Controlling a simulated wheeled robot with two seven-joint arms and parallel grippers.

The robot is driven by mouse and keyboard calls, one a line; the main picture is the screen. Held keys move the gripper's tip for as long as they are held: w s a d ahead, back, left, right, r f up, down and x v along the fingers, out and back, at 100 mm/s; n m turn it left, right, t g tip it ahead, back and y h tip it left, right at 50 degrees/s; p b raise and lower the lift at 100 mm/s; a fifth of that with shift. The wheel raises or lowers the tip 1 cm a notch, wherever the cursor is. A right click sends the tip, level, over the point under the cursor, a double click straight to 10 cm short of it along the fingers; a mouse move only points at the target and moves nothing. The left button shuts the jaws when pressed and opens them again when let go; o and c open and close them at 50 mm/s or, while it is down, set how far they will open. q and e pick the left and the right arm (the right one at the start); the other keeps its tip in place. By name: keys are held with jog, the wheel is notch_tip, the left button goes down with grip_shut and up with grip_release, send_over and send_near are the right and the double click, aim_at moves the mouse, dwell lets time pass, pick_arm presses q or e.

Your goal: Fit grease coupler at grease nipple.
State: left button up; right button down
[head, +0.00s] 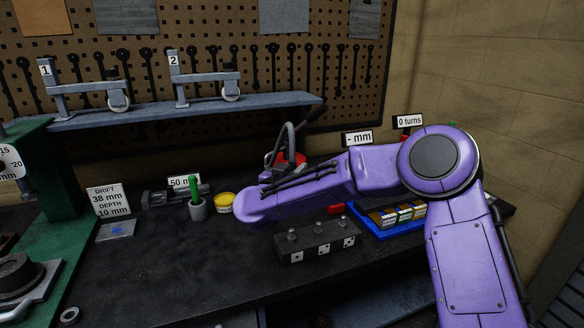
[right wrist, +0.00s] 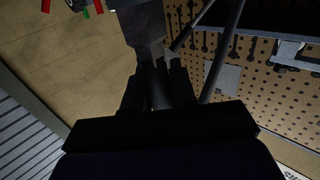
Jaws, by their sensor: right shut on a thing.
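A dark block (head: 318,243) stands on the bench with three small grey upright fittings, which look like grease nipples (head: 318,229). Pip marks show on its front. My right arm crosses above and behind it, and its wrist end hides my right gripper in the head view. In the right wrist view my right gripper (right wrist: 158,68) is shut on a dark, narrow thing whose outline is unclear. A dark hose or rod (right wrist: 222,50) runs close beside it. I cannot make out the grease coupler for sure. My left gripper is not in view.
A red object with a looped grey hose (head: 287,137) stands behind my forearm. A blue tray (head: 375,233) of small boxes lies right of the block. A yellow tin (head: 224,202) and a green-handled tool (head: 195,188) stand left.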

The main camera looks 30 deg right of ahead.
jog(key=shift+s+r, duration=0.15)
jog(key=shift+s, duration=0.05)
jog(key=shift+w+p, duration=0.1)
jog(key=shift+p, duration=0.25)
jog(key=shift+w+a+f, duration=0.1)
jog(key=shift+w+f, duration=0.05)
jog(key=shift+f, duration=0.15)
notch_tip(320, 180, down, 4)
jog(key=shift+f+b, duration=0.1)
jog(key=shift+b, duration=0.8)
jog(key=shift+f, duration=0.75)
jog(key=shift+r, duration=0.1)
